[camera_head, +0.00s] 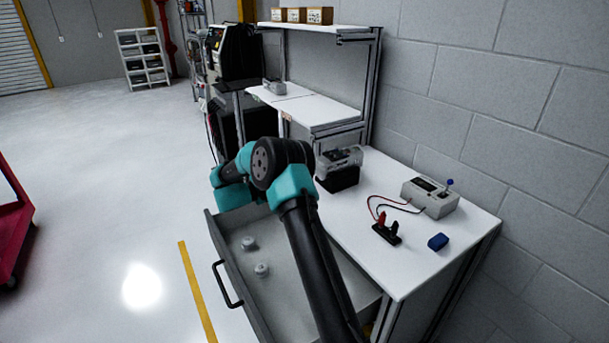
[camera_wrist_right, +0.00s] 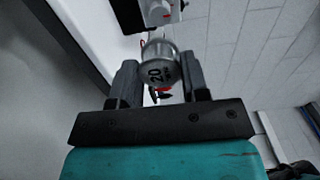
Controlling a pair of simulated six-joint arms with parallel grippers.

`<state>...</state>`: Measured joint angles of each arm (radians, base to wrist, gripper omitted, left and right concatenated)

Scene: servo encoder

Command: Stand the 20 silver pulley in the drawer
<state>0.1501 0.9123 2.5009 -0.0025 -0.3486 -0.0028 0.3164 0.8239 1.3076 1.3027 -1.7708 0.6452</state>
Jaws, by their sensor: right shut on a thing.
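The silver pulley (camera_wrist_right: 160,66), marked 20 on its face, is held between the two fingers of my right gripper (camera_wrist_right: 160,78) in the right wrist view. Its numbered face is turned to the wrist camera. In the head view my right arm comes up from the bottom and hides its gripper and this pulley. The grey drawer (camera_head: 276,296) is pulled open below the workbench. Two small pale round parts, one farther back (camera_head: 249,243) and one nearer (camera_head: 262,269), are on its floor, apart from each other. My left gripper is in neither view.
The white bench top (camera_head: 360,215) holds a tester box (camera_head: 430,197) with red and black leads, a black clip stand (camera_head: 386,233), a blue block (camera_head: 438,242) and a grey-black device (camera_head: 339,168). My arm crosses over the drawer. Open floor lies to the left.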

